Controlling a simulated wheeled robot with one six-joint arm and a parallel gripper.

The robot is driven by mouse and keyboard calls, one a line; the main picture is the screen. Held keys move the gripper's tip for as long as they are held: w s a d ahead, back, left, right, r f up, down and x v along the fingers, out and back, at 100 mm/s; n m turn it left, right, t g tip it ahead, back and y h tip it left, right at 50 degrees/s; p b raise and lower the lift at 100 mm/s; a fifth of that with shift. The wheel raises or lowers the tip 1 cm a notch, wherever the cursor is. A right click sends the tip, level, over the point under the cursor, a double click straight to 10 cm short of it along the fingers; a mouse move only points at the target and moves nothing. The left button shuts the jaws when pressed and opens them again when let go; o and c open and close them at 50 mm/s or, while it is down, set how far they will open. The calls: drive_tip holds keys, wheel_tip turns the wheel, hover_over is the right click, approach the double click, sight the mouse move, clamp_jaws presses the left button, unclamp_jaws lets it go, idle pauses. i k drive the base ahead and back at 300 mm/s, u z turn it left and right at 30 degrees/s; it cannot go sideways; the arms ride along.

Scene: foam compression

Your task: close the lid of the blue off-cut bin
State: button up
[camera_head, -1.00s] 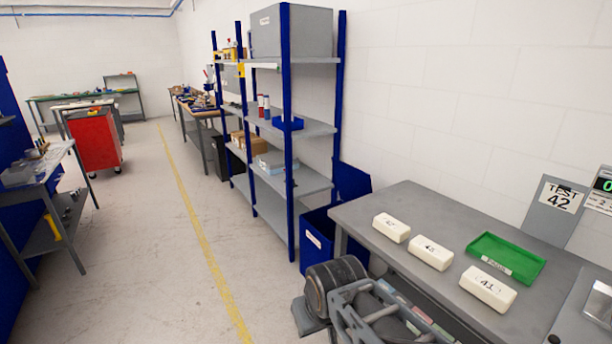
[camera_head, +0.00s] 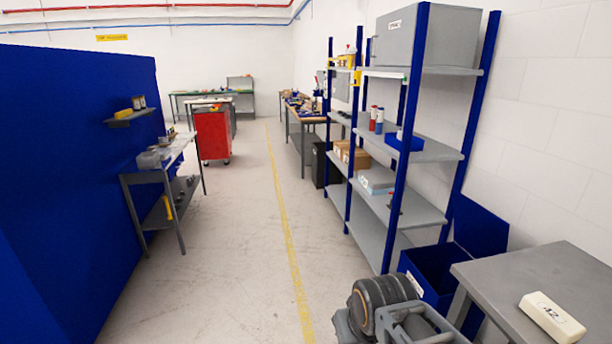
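The blue off-cut bin (camera_head: 428,280) stands on the floor at the lower right, between the shelf rack and the grey table. Its blue lid (camera_head: 480,226) is up, standing open at the back against the wall side. A white label shows on the bin's front. The bin's right part is hidden by the table. My folded arm shows at the bottom centre, in front of the bin's lower part. My gripper cannot be made out in this view.
A grey table (camera_head: 500,277) with a white foam block (camera_head: 552,318) marked 42 is at the right. A blue-post shelf rack (camera_head: 435,150) stands behind the bin. A workbench (camera_head: 160,170) and blue partition (camera_head: 70,170) are left. The floor along the yellow line (camera_head: 285,215) is clear.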

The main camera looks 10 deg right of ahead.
sight(482, 235)
drive_tip(key=z, duration=0.05)
drive_tip(key=i, duration=2)
drive_tip(key=z, duration=1)
drive_tip(key=i, duration=1.05)
drive_tip(key=z, duration=1.55)
drive_tip(key=i, duration=0.6)
drive_tip(key=z, duration=0.4)
